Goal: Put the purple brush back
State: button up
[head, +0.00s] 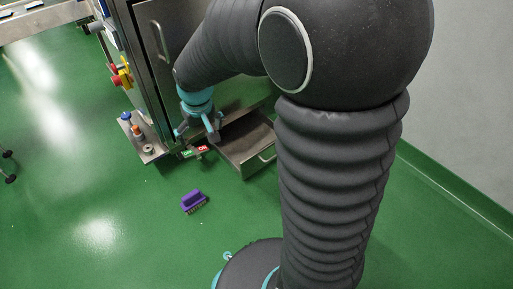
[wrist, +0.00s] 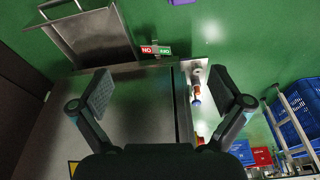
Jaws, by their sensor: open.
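The purple brush (head: 193,201) lies on the green floor, bristles towards the lower right, in front of the steel machine. Only a purple sliver of it (wrist: 181,2) shows at the top edge of the wrist view. My gripper (head: 200,132) is beside the machine's steel cabinet, above and apart from the brush. In the wrist view my gripper (wrist: 163,95) has its two fingers wide apart with nothing between them.
A steel drawer (head: 246,158) stands pulled out low on the machine (head: 145,80); it also shows in the wrist view (wrist: 90,37). A small ledge (head: 150,152) holds knobs. Blue crates (wrist: 292,125) stand at right. Floor around the brush is clear.

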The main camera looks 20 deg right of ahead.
jog(key=s+d+r+t, duration=0.1)
jog(key=s+d+r, duration=0.1)
jog(key=s+r, duration=0.2)
jog(key=s+d+r+m+t, duration=0.1)
jog(key=s+d+r, duration=0.2)
jog(key=s, duration=0.7)
jog(key=s+d+r+t, duration=0.1)
jog(key=s+d+r, duration=0.1)
jog(key=s+r, duration=0.2)
jog(key=s, duration=0.3)
jog(key=shift+d+r+m, duration=0.15)
jog(key=shift+r+m, duration=0.2)
jog(key=shift+m, duration=0.05)
